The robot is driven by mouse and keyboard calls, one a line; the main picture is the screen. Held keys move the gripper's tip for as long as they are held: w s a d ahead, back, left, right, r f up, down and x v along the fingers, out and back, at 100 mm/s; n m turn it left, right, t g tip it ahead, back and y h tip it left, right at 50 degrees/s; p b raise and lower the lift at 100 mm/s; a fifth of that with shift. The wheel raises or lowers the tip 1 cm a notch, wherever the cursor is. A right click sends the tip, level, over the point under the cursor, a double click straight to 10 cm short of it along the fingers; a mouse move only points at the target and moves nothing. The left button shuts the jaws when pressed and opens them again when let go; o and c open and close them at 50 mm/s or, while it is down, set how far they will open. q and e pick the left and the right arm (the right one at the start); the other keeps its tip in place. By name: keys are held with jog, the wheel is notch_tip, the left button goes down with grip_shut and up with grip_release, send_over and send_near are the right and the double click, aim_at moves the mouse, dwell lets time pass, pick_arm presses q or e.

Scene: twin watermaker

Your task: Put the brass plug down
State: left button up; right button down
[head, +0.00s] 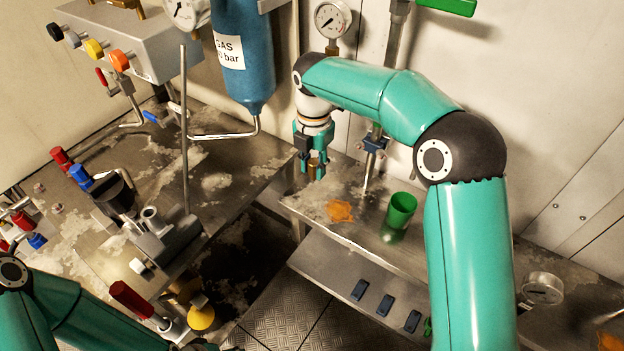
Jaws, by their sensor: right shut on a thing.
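My right gripper (311,172) points down over the left end of the right-hand metal bench (300,205). It is shut on the brass plug (316,160), a small brass-coloured piece that shows between its fingers. The fingers hide part of the plug. The plug appears to be held above the bench top, though the exact gap is hard to tell. My left arm comes in at the lower left corner, and its gripper is not clearly in view.
A green cup (401,209) and an orange patch (340,211) are on the right bench. A vertical pipe with a blue clamp (374,143) stands behind. A blue gas cylinder (243,55) hangs at the left. A dark gap separates the benches.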

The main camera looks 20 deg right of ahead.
aim_at(314, 178)
jog(key=shift+w+d+f, duration=0.1)
jog(key=shift+d+f, duration=0.05)
jog(key=shift+f, duration=1.3)
notch_tip(314, 178, down, 4)
jog(key=shift+r, duration=0.2)
jog(key=shift+w+d+f, duration=0.1)
jog(key=shift+f, duration=0.1)
jog(key=shift+f, duration=0.15)
jog(key=c, duration=0.9)
grip_release()
